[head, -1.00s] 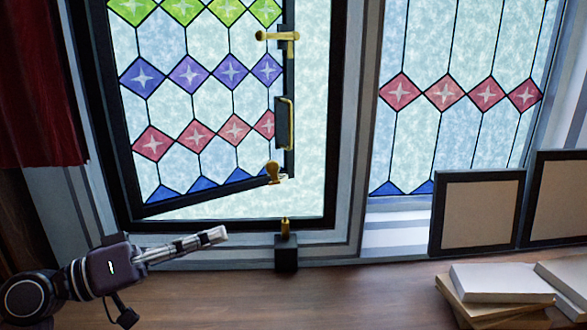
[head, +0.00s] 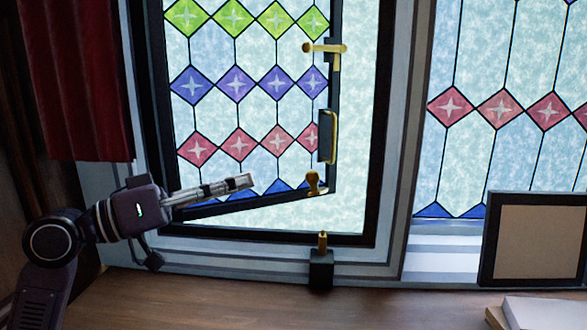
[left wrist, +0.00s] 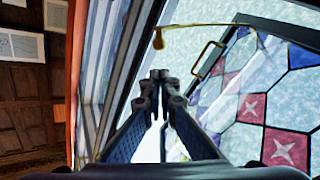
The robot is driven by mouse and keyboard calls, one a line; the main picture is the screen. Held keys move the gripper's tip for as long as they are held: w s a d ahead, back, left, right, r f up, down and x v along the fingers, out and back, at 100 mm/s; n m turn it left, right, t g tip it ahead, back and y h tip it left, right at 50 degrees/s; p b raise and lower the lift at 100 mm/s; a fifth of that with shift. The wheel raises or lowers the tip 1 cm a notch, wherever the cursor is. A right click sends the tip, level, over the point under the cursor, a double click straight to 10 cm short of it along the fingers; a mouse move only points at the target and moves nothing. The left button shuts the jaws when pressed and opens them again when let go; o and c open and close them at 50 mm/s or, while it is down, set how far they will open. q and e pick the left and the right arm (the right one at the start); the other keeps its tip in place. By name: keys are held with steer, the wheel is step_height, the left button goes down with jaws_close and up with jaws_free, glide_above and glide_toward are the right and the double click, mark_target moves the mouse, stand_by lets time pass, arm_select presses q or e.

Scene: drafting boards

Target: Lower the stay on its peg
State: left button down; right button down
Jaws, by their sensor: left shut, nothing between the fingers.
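The stay appears as a brass piece with a rounded knob (head: 313,182) at the lower corner of the open casement (head: 338,100). In the left wrist view it seems to be the thin brass rod with a knobbed end (left wrist: 158,40). The brass peg (head: 322,242) stands upright on a black block on the sill, below the knob and apart from it. My left gripper (head: 248,181) is shut and empty, left of the knob at about its height in the picture. Its closed fingers (left wrist: 160,76) also show in the left wrist view. My right gripper is out of view.
The casement carries a brass pull handle (head: 332,136) and a brass catch (head: 325,48). A red curtain (head: 75,80) hangs at left. A framed board (head: 535,240) and a pale block (head: 545,313) are at right. The wooden top (head: 200,300) before the peg is clear.

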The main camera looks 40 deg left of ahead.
mark_target(310, 182)
arm_select(q)
steer(key=p+x, duration=0.5)
steer(key=x, duration=0.5)
